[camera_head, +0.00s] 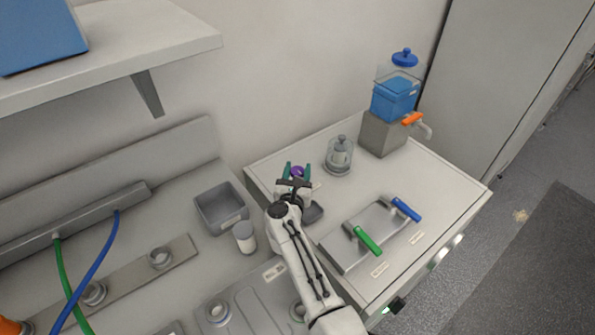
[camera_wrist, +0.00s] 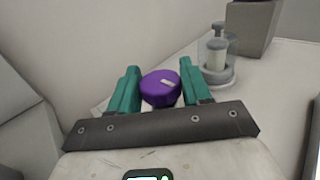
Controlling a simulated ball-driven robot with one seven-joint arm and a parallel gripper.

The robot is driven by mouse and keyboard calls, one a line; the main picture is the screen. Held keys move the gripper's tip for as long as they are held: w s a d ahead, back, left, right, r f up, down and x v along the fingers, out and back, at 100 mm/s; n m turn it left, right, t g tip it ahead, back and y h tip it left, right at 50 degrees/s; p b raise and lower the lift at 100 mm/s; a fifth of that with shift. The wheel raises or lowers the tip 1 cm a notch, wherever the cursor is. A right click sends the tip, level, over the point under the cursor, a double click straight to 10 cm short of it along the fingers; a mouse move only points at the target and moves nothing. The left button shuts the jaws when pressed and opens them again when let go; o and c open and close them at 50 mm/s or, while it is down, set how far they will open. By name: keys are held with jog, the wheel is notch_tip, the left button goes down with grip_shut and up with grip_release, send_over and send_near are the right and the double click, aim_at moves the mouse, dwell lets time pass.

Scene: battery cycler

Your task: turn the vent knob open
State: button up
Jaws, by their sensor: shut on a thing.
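The purple round knob (camera_head: 297,171), which I take for the vent knob, stands at the back left of the right-hand worktop.
A glass vessel (camera_head: 339,156) stands close right of the knob. Beyond it a blue-filled tank (camera_head: 395,97) sits on a grey block (camera_head: 383,135) with an orange-handled tap (camera_head: 413,119). Green (camera_head: 366,240) and blue (camera_head: 405,209) handles rise nearer. A grey bin (camera_head: 221,207) is at left.

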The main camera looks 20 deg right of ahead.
jog(key=shift+c, duration=1.4)
